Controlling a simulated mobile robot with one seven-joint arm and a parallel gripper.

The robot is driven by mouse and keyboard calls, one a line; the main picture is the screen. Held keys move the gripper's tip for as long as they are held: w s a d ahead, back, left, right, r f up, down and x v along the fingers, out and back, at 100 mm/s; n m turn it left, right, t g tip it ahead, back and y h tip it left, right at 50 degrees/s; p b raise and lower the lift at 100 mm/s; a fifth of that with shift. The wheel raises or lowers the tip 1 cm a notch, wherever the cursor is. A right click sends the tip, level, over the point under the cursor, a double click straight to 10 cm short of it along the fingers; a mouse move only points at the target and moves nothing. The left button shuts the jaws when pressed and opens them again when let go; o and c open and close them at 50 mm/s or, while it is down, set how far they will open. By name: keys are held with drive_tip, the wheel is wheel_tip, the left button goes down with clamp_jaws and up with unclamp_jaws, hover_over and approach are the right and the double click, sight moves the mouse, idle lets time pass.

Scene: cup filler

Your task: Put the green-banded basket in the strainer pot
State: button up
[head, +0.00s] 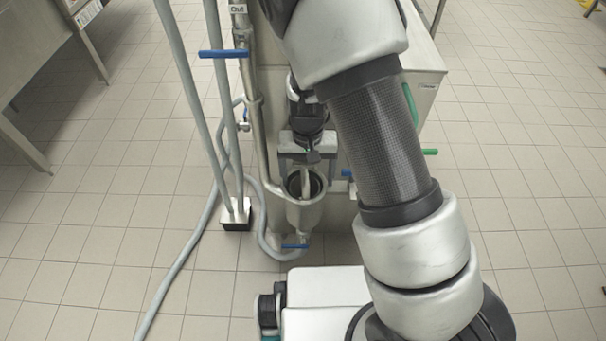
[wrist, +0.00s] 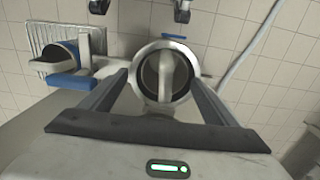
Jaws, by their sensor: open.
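The strainer pot (head: 304,216) is a metal cup on the side of the machine in the head view, with a dark round opening on top. In the wrist view the pot's bright rim (wrist: 164,43) lies between my two fingers. A pale, bent bar or handle (wrist: 166,72) shows in its opening; I cannot tell whether it belongs to a basket. No green band is visible, so I cannot make out the green-banded basket. My gripper (head: 312,157) is open, just above and behind the pot in the picture; it also shows in the wrist view (wrist: 161,77).
Metal pipes with a blue valve handle (head: 224,54) stand left of the pot. A grey hose (head: 178,270) runs over the tiled floor. Another blue handle (head: 295,246) sits below the pot. A green handle (head: 430,151) is at the right.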

drive_tip(key=s+d+r+t+y+p, duration=0.1)
drive_tip(key=s+d+r, duration=0.1)
drive_tip(key=r, duration=1.1)
drive_tip(key=s+d+r+t+y+p, duration=0.1)
drive_tip(key=s+d+r+p, duration=0.15)
drive_tip(key=r, duration=1.15)
drive_tip(key=s+d+r+t+h, duration=0.1)
drive_tip(key=s+d+r+t, duration=0.1)
drive_tip(key=s, duration=0.4)
drive_tip(key=s+d+r+t, duration=0.1)
drive_tip(key=s+d+r, duration=0.4)
drive_tip(key=s+r, duration=0.1)
drive_tip(key=shift+r+t+h+b, duration=0.3)
drive_tip(key=shift+r+t+h, duration=0.1)
drive_tip(key=shift+r, duration=0.05)
drive_tip(key=shift+d, duration=0.1)
drive_tip(key=shift+c, duration=0.4)
